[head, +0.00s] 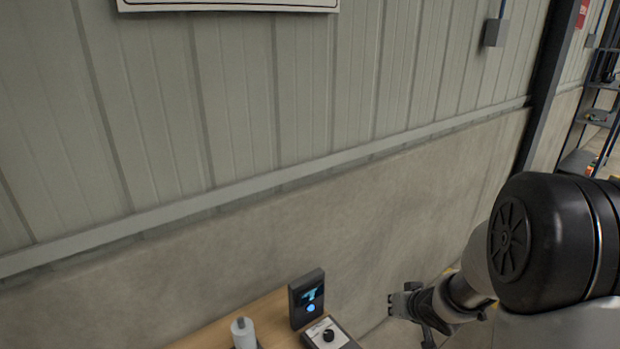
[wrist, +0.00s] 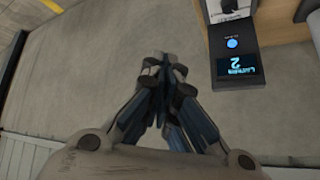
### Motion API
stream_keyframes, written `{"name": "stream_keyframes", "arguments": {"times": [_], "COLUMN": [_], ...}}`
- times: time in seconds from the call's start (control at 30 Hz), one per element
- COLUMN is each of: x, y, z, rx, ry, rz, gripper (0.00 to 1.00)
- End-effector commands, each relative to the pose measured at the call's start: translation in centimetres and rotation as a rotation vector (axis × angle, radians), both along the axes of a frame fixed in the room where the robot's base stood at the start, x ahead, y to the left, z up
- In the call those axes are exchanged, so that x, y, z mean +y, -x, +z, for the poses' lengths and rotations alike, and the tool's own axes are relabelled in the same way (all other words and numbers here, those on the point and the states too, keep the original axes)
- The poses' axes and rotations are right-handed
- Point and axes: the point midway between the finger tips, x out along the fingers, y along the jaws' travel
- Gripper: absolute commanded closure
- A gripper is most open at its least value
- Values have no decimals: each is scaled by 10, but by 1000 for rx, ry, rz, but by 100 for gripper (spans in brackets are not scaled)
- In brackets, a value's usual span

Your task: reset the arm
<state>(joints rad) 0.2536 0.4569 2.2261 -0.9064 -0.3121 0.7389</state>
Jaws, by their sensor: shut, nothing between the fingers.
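In the head view my gripper (head: 398,304) is at the lower right, beyond the right end of the wooden table. My arm comes in from the right edge and its large black joint covers part of that side. The gripper touches nothing that I can see.
The box also shows in the wrist view (wrist: 235,50). A wall (head: 300,215) stands behind.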

Motion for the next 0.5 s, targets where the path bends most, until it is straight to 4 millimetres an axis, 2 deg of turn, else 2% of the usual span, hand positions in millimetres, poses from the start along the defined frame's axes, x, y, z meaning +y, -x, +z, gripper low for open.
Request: {"name": "stream_keyframes", "arguments": {"times": [0.03,0.17,0.2,0.33,0.5], "x": [-6,-18,-19,-16,5], "y": [5,34,47,95,171], "z": [26,78,92,129,156], "rx": [-13,2,11,54,135], "ry": [58,172,195,241,231], "rz": [-23,-90,-110,-153,-159], "gripper": [100,100,100,100,100]}}
